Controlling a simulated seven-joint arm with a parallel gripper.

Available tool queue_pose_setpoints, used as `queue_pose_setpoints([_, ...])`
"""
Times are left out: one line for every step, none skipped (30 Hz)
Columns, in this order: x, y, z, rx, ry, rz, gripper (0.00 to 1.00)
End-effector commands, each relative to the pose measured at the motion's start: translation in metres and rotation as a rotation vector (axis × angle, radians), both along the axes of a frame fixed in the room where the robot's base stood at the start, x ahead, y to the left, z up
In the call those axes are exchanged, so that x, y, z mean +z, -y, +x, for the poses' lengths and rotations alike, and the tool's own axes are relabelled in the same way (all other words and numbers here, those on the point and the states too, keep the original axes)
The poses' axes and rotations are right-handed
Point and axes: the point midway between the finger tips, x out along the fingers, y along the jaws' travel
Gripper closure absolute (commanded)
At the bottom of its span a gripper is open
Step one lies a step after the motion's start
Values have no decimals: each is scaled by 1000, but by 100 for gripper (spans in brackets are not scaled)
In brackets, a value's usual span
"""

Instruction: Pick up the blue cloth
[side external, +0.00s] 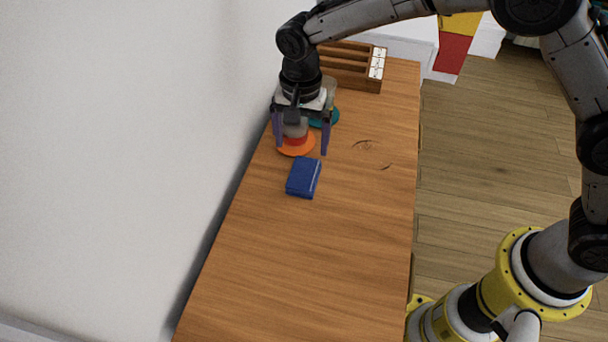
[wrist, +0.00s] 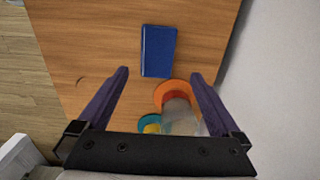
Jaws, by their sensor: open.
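The blue cloth (side external: 303,178) is a small folded rectangle lying flat on the wooden table (side external: 300,255). It also shows at the top middle of the wrist view (wrist: 158,51). My gripper (side external: 301,149) is open, with its two purple fingers spread and pointing down. In the side view it is behind the cloth, over an orange round object, and does not touch the cloth. In the wrist view the cloth is ahead of the fingertips (wrist: 158,76), roughly centred between them. Nothing is held.
An orange disc-based object (side external: 296,145) with a greyish top stands under my gripper, and a teal one (side external: 326,117) is just behind it. A wooden compartment rack (side external: 350,67) is at the table's far end. A wall runs along the left. The near tabletop is clear.

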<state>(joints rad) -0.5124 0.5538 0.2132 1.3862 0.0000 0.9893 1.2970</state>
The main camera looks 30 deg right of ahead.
Motion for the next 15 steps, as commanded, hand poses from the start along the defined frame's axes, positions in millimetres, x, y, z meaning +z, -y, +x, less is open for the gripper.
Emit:
queue_pose_setpoints([-12,1,-1,0,-4,-3,0])
queue_pose_setpoints([-17,1,-1,0,-4,-3,0])
queue_pose_setpoints([-24,1,-1,0,-4,-2,0])
queue_pose_setpoints([-28,1,-1,-1,-3,-1,0])
queue_pose_setpoints([-32,1,-1,-1,-3,-1,0])
queue_pose_setpoints([-37,1,0,-1,-2,-1,0])
queue_pose_setpoints([-41,1,0,-1,-2,-1,0])
queue_pose_setpoints([-43,1,-1,-1,-2,-1,0])
queue_pose_setpoints([-45,1,0,-1,-1,-1,0])
queue_pose_setpoints([-47,1,0,-1,0,0,0])
queue_pose_setpoints([-48,1,0,-1,0,0,0])
queue_pose_setpoints([-50,1,0,-1,0,0,0])
queue_pose_setpoints([-52,1,-1,-1,-1,-1,0])
queue_pose_setpoints([-55,2,-2,-1,-2,-1,0])
queue_pose_setpoints([-60,2,-3,-1,-2,-1,0])
